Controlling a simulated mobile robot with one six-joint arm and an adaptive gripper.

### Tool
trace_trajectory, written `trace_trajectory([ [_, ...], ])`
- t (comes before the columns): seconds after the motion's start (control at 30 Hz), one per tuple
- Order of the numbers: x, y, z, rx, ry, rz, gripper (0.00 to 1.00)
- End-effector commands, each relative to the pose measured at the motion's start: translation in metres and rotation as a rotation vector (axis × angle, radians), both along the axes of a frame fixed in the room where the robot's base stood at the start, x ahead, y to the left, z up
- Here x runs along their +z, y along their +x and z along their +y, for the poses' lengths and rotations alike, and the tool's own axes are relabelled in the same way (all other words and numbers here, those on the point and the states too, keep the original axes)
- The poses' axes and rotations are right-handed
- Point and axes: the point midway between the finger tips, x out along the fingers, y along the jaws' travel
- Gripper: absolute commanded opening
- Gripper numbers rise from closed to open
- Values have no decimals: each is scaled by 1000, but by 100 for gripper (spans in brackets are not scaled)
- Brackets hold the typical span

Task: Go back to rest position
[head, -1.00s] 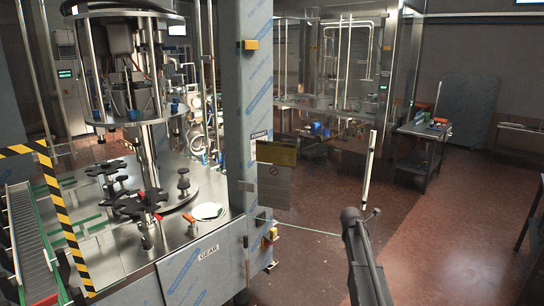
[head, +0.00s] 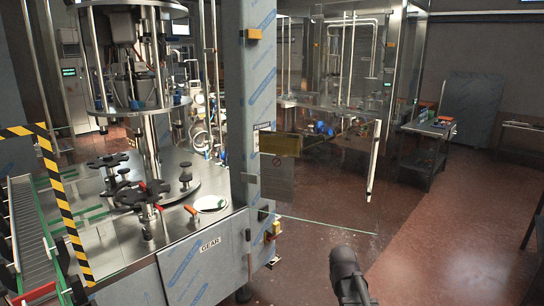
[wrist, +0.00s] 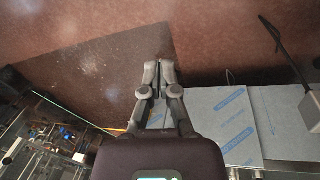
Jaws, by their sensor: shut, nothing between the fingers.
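My gripper (wrist: 158,75) shows in the wrist view with its two dark fingers together and nothing between them. It hangs over the reddish floor (wrist: 120,35). In the head view part of my arm rises at the bottom, right of the filling machine (head: 165,235); I cannot make out the fingers there. The arm is clear of the machine in that view.
A glass door with a pale upright handle (head: 374,160) stands open right of the film-wrapped column (head: 250,110). A striped yellow-black frame (head: 60,195) and a conveyor (head: 35,240) are at left.

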Motion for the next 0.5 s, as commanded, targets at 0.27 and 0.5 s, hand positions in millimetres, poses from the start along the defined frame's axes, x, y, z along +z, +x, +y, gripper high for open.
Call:
trace_trajectory([
  [0.27,-21,-74,34,-352,130,55,0],
  [0.5,-26,-105,49,-533,179,92,0],
])
